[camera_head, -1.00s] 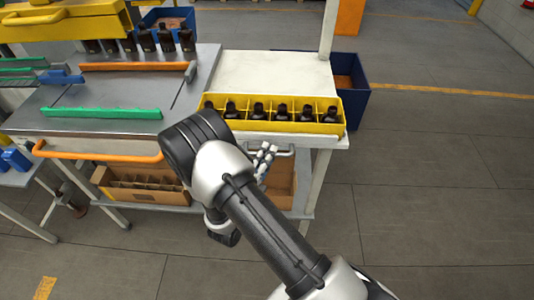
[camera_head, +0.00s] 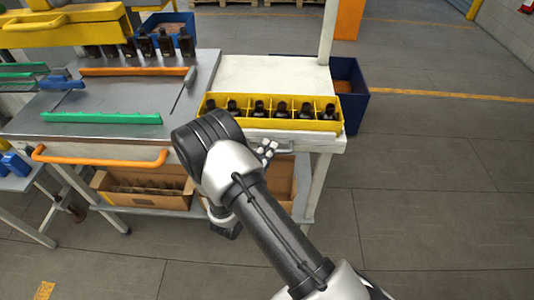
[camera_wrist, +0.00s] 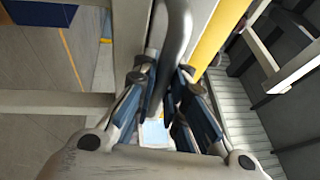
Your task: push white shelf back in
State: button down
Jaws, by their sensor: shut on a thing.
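The white shelf (camera_head: 272,75) is at the right of the metal worktable in the head view. A yellow divided tray (camera_head: 325,126) stands along its front edge, with several dark amber bottles (camera_head: 282,109) upright in it. My gripper (camera_head: 268,148) is at the shelf's front, just below the tray and partly hidden by my arm. In the wrist view, the fingers of my gripper (camera_wrist: 165,75) are shut around the curved grey handle (camera_wrist: 177,30). Most of the handle is hidden in the head view.
The metal worktable (camera_head: 120,100) to the left carries green and orange bars and has an orange handle (camera_head: 100,158) at its front. Cardboard boxes (camera_head: 145,195) stand on the lower level. A blue bin (camera_head: 352,90) is behind the shelf at right. The floor at right is clear.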

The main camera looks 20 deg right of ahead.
jog(key=c, duration=1.6)
grip_release()
jog(key=v, duration=1.2)
